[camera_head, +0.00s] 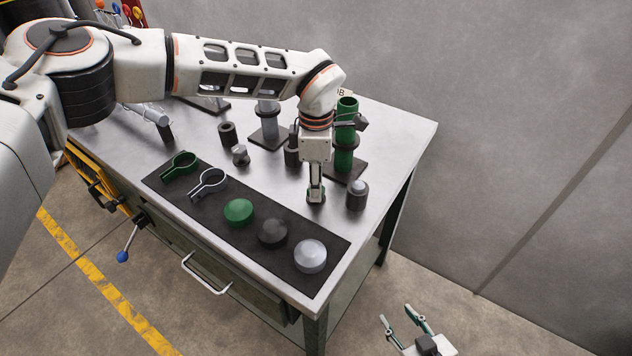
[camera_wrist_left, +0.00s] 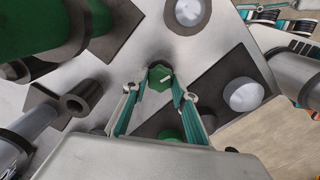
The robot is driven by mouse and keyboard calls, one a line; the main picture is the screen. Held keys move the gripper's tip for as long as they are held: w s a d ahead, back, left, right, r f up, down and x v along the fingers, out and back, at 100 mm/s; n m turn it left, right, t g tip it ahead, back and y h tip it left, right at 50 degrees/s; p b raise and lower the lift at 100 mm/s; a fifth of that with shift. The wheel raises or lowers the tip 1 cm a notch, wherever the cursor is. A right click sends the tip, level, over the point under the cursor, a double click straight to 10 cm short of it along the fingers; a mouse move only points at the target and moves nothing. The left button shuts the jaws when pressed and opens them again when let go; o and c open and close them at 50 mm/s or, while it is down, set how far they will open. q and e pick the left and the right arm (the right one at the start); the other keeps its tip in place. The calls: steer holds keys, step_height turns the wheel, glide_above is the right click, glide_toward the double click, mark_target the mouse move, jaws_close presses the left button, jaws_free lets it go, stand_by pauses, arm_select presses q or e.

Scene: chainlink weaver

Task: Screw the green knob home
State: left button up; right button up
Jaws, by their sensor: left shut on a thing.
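The green knob (camera_head: 316,201) is small and sits low on the metal bench, right of the middle, under my left gripper (camera_head: 316,191). In the left wrist view the knob (camera_wrist_left: 160,77) shows a green faceted top with a pale pointer mark. It lies between the two teal fingertips of the left gripper (camera_wrist_left: 158,88), which is shut on it. What lies beneath the knob is hidden, so I cannot tell how deep it sits. My right gripper (camera_head: 404,327) hangs at the bottom edge, away from the bench, with its fingers apart and empty.
A tall green tube (camera_head: 346,135) stands behind the knob, and a dark cylinder with a silver top (camera_head: 357,194) stands to its right. A dark mat (camera_head: 190,205) in front carries clamps and green, black and silver round caps. More posts stand at the back.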

arm_select(q)
steer(key=m, duration=0.4)
steer(key=shift+w+r, duration=0.2)
steer(key=shift+r, duration=0.05)
steer(key=shift+m+p, duration=0.4)
steer(key=shift+m, duration=1.8)
steer(key=o, duration=1.1)
steer(key=shift+s, duration=0.1)
steer(key=shift+f, duration=0.1)
step_height(320, 180, up, 12)
